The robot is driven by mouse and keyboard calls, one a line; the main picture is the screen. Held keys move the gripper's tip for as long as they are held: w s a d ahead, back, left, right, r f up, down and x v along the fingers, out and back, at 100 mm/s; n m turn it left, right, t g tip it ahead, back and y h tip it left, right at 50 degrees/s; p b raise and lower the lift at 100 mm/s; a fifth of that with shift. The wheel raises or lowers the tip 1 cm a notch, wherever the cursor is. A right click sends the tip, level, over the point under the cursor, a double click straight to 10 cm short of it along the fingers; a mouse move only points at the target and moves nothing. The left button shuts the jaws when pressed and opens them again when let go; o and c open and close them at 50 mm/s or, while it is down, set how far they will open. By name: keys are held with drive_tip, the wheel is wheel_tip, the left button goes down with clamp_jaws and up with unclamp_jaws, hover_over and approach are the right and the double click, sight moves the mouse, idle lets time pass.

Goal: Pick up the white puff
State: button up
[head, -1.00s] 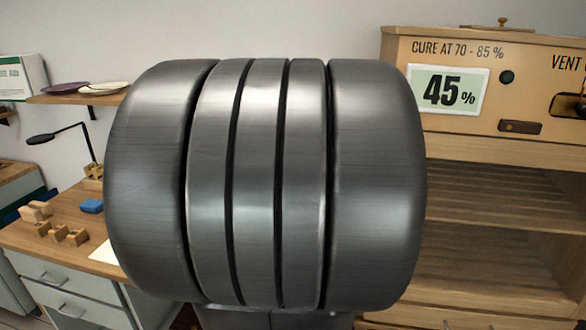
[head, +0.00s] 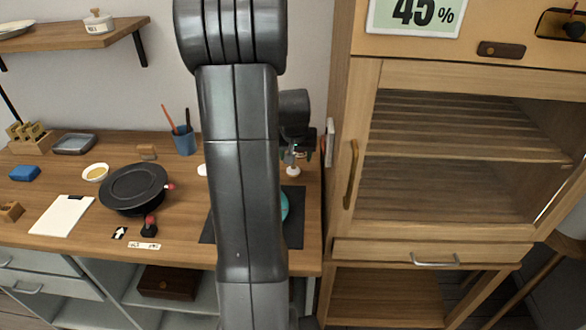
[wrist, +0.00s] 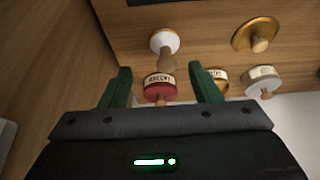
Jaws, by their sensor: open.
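In the wrist view a small white round piece with a wooden stem (wrist: 164,42) is just beyond my fingertips and may be the white puff. A red round piece with a pale label (wrist: 160,87) shows between my green fingers. A second white piece with a label and wooden knob (wrist: 262,80) is to the right, outside the fingers. My gripper (wrist: 162,76) is open; I cannot see it touching anything. In the head view a small white piece (head: 293,171) stands on the desk below my wrist. My arm hides part of the desk there.
A gold disc with a knob (wrist: 257,35) lies at the right in the wrist view. In the head view a wooden cabinet (head: 340,120) stands close right of my wrist. A black lidded pan (head: 133,186), blue cup (head: 184,140) and dark mat (head: 294,232) are on the desk.

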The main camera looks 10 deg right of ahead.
sight(293, 167)
drive_tip(key=shift+x, duration=0.8)
drive_tip(key=w+f, duration=0.1)
drive_tip(key=w+f+p, duration=0.1)
drive_tip(key=f, duration=0.1)
drive_tip(key=shift+w+a, duration=0.1)
drive_tip(key=shift+x, duration=0.75)
drive_tip(key=c, duration=1.1)
